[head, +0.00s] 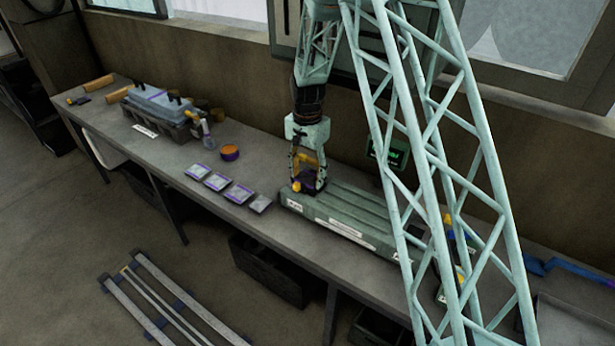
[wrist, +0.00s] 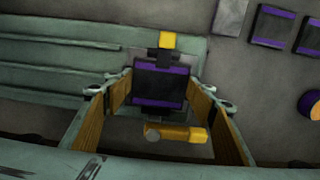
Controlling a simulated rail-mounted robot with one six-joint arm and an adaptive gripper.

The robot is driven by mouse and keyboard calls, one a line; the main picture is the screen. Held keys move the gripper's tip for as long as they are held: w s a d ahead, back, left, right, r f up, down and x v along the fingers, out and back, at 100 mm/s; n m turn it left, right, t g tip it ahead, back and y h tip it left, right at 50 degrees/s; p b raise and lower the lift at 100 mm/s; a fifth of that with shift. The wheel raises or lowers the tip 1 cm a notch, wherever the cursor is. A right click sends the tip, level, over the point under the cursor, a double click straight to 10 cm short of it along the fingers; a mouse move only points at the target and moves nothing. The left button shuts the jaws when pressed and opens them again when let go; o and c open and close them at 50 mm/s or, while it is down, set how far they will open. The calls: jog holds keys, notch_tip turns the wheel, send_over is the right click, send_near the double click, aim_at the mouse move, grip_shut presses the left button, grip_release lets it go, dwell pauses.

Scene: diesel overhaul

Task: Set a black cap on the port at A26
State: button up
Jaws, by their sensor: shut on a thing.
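My gripper (head: 306,188) points down at the left end of a long ribbed green block (head: 345,215). Its fingers are shut on a dark, boxy piece with purple bands (wrist: 160,82), which also shows in the head view. Yellow parts show at the piece's top and bottom in the wrist view. The piece sits over the block's end; I cannot tell whether it touches it. The block (wrist: 60,62) carries white labels, too small to read, so I cannot pick out A26. I cannot make out a separate black cap or an open port.
Several flat grey pads, some purple-edged (head: 217,182), lie left of the block. An orange and purple round tub (head: 229,152) stands behind them. A grey case with blue top (head: 158,110) is farther left. A small green-lit display (head: 390,153) stands behind the block.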

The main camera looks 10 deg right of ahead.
jog(key=shift+s+f, duration=0.1)
jog(key=shift+f, duration=0.05)
jog(key=o, duration=1.1)
jog(key=shift+f, duration=0.1)
notch_tip(320, 180, up, 12)
jog(key=shift+r, duration=0.1)
jog(key=shift+r, duration=0.1)
dwell(0.6)
